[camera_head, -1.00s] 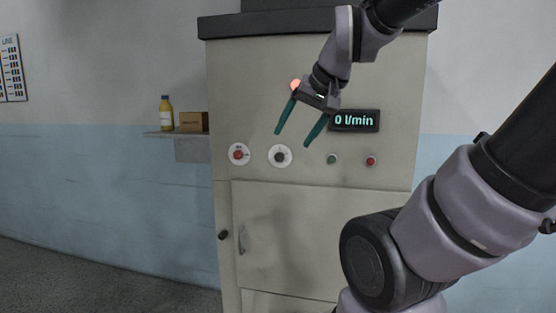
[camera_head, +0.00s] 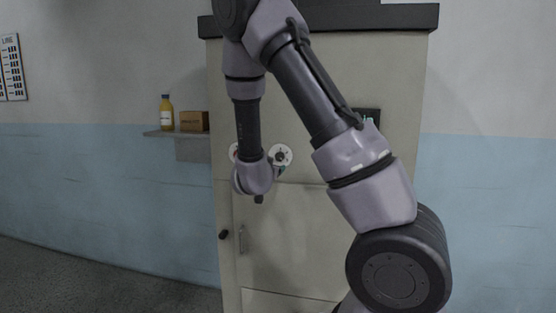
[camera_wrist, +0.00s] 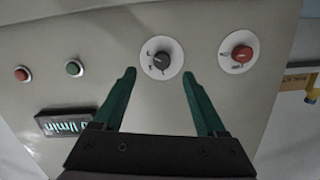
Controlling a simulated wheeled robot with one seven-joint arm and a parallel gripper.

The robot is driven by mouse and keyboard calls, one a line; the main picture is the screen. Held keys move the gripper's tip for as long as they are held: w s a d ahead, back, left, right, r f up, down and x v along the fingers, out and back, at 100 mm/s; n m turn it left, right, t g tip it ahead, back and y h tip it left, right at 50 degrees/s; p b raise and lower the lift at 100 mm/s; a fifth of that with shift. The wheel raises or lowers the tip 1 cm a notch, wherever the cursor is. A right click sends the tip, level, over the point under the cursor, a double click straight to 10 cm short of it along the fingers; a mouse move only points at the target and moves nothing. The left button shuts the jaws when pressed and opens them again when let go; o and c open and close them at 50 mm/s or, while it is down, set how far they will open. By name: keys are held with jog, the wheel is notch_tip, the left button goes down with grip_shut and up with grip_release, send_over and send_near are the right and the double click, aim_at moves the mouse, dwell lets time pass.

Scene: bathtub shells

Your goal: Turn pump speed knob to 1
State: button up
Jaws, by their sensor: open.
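A black knob on a round white dial (camera_head: 281,154) is on the beige cabinet front. In the wrist view the black knob (camera_wrist: 162,60) lies ahead of and between the green fingertips of my gripper (camera_wrist: 159,75). My gripper is open, with nothing between its fingers; I cannot tell whether it touches the knob. The dial's markings are too small to read. In the head view my wrist and forearm hide most of the gripper; only a bit of green finger shows below the dial. The flow display (camera_wrist: 68,124) is partly covered, its digit unreadable.
A red knob on a white dial (camera_wrist: 240,52) sits beside the black one. A green button (camera_wrist: 74,68) and a red button (camera_wrist: 22,74) are on the other side. A shelf (camera_head: 160,134) holds a yellow bottle (camera_head: 166,114) and a brown box (camera_head: 194,121).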

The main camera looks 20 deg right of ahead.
aim_at(279, 157)
jog(key=shift+n+t+h, duration=0.5)
jog(key=shift+t, duration=0.1)
jog(key=x, duration=1)
jog(key=shift+w+r, duration=0.1)
jog(key=shift+w, duration=0.2)
grip_shut()
